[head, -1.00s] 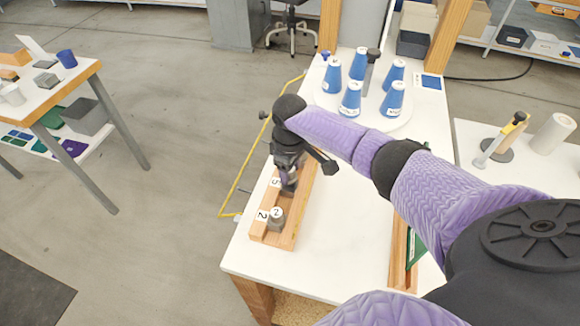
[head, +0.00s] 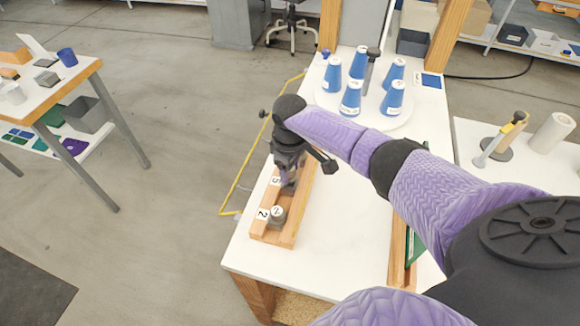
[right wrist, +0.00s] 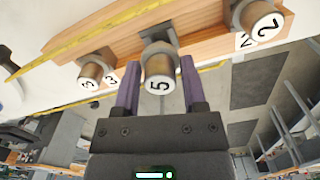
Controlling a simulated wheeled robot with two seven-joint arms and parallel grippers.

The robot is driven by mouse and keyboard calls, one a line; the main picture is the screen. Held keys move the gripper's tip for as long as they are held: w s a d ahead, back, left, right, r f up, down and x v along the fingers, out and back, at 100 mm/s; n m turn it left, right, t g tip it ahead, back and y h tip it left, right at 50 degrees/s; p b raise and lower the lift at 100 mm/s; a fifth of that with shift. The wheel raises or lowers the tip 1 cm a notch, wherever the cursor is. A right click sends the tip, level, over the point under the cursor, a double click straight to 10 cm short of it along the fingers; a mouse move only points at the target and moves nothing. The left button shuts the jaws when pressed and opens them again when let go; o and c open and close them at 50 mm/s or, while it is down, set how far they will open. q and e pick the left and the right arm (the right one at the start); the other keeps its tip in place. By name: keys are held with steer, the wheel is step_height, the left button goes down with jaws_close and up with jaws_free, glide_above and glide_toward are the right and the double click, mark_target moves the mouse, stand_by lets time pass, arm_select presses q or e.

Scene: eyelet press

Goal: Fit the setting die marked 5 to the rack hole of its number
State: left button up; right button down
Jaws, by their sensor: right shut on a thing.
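The wooden rack (head: 290,238) lies along the left part of the white table, with number labels beside its places. My right gripper (head: 289,186) is low over the rack by the label 5 (head: 275,181). In the right wrist view its two purple fingers are shut on the die marked 5 (right wrist: 159,75), a cylinder with a grey collar and a white numbered end. The die is in line with the rack (right wrist: 205,45). I cannot tell how deep it sits, because its lower end is hidden. My left gripper is not in view.
A die marked 2 (right wrist: 257,20) and a die marked 3 (right wrist: 91,73) stand in the rack on either side, close to the fingers. Several blue cones (head: 350,98) stand on a round white plate at the back. The table middle (head: 345,215) is clear.

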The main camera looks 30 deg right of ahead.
stand_by(0.3)
steer(key=shift+f, duration=0.15)
steer(key=shift+f, duration=0.25)
stand_by(0.5)
steer(key=shift+p, duration=0.3)
